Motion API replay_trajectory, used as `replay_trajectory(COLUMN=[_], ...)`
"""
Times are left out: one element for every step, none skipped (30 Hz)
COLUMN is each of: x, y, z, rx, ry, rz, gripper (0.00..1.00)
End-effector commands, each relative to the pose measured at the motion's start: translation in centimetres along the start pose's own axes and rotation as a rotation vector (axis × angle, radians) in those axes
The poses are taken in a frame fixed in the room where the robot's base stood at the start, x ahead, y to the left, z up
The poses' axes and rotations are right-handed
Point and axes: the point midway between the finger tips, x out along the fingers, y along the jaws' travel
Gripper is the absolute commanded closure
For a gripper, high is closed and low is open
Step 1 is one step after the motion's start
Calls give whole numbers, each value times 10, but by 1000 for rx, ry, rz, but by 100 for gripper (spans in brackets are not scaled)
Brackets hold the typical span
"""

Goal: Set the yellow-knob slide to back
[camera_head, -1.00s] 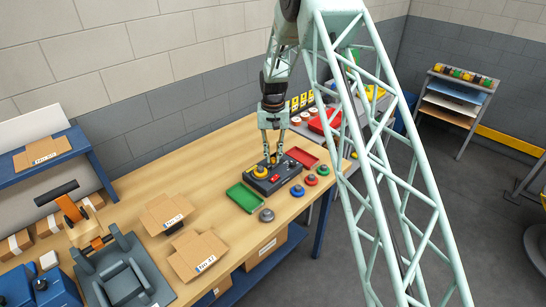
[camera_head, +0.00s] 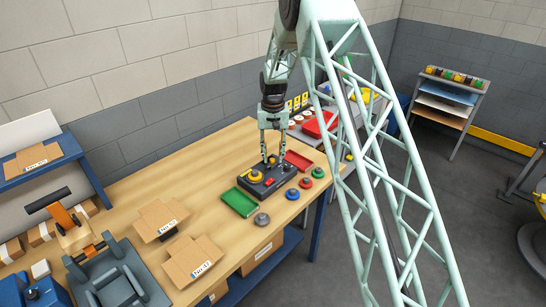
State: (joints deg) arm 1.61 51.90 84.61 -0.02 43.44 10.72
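The dark control box (camera_head: 284,176) lies on the wooden bench, with a round yellow part (camera_head: 254,177) on its left and a small red part (camera_head: 268,182) near its front. A small yellow knob (camera_head: 272,161) seems to show near the box's back edge, between my fingers; it is too small to be sure of its slide position. My gripper (camera_head: 274,157) points down over the back of the box. Its two fingers stand apart with a gap between the tips. I cannot tell whether they touch the knob.
A green tray (camera_head: 239,202) lies left of the box and a red tray (camera_head: 299,160) behind right. Grey (camera_head: 262,219), blue (camera_head: 292,194), red (camera_head: 318,172) and green (camera_head: 305,183) knob pieces stand in front and right. Cartons (camera_head: 193,262) lie at front left.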

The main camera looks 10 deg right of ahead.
Motion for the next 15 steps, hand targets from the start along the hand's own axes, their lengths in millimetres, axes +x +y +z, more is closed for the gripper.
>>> replay_trajectory(x=[0,0,0,-1,-1,-3,-4,-5,-7,-9,-12,-15,-18,-21,-25], y=[0,0,0,0,0,0,0,0,0,0,0,0,0,0,0], z=[0,0,0,0,0,0,0,0,0,0,0,0,0,0,0], rx=[0,0,0,0,0,0,0,0,0,0,0,0,0,0,0], ry=[0,0,0,0,0,0,0,0,0,0,1,1,1,1,1], rz=[0,0,0,0,0,0,0,0,0,0,0,0,0,0,0], gripper=[72,72,72,72,72,72,72,72,72,72,72,72,72,72,72])
